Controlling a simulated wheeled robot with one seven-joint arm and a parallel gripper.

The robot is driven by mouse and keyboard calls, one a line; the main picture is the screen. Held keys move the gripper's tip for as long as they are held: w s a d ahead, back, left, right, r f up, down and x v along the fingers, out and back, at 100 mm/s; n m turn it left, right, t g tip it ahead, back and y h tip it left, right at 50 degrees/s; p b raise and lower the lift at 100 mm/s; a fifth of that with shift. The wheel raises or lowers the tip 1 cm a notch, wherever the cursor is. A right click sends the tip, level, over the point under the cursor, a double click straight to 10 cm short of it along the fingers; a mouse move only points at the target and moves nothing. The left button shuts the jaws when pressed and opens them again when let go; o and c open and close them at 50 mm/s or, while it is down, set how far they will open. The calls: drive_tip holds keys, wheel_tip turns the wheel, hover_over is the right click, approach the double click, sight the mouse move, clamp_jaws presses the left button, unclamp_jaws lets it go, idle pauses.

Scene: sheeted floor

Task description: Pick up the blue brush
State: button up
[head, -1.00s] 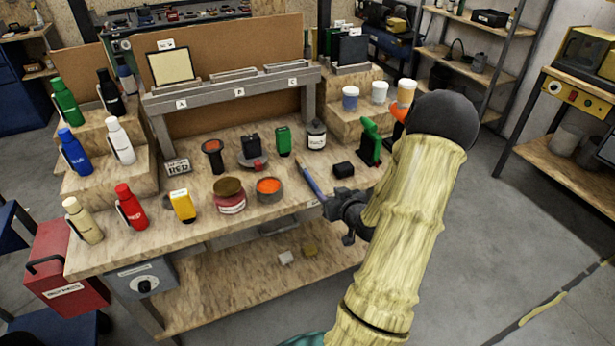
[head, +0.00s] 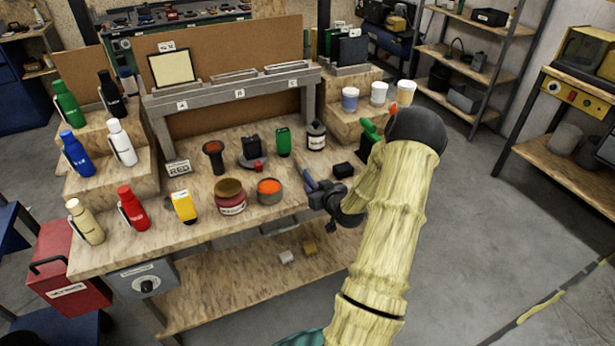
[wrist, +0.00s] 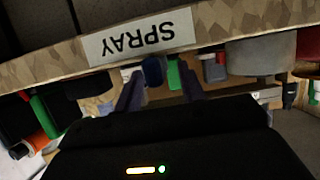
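A slim blue thing, which looks like the blue brush (head: 309,180), shows at the right front of the workbench (head: 125,247), partly hidden by my gripper. My gripper (head: 318,193) is at the bench's front edge, right beside or over the blue thing; I cannot tell whether they touch. In the wrist view, the two fingers (wrist: 160,92) stand apart with a gap between them. Past the fingertips, a dark blue shape (wrist: 152,70) and a green shape (wrist: 173,75) show; I cannot tell whether the blue one is the brush.
An orange-filled tin (head: 269,197) and a red-labelled jar (head: 230,202) stand left of my gripper. A black block (head: 343,170) lies behind it. A green thing (head: 370,129) is partly hidden by my arm. A "SPRAY" label (wrist: 138,36) appears upside down on an edge close to the wrist camera.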

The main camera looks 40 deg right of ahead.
drive_tip(key=shift+x, duration=0.95)
clamp_jaws()
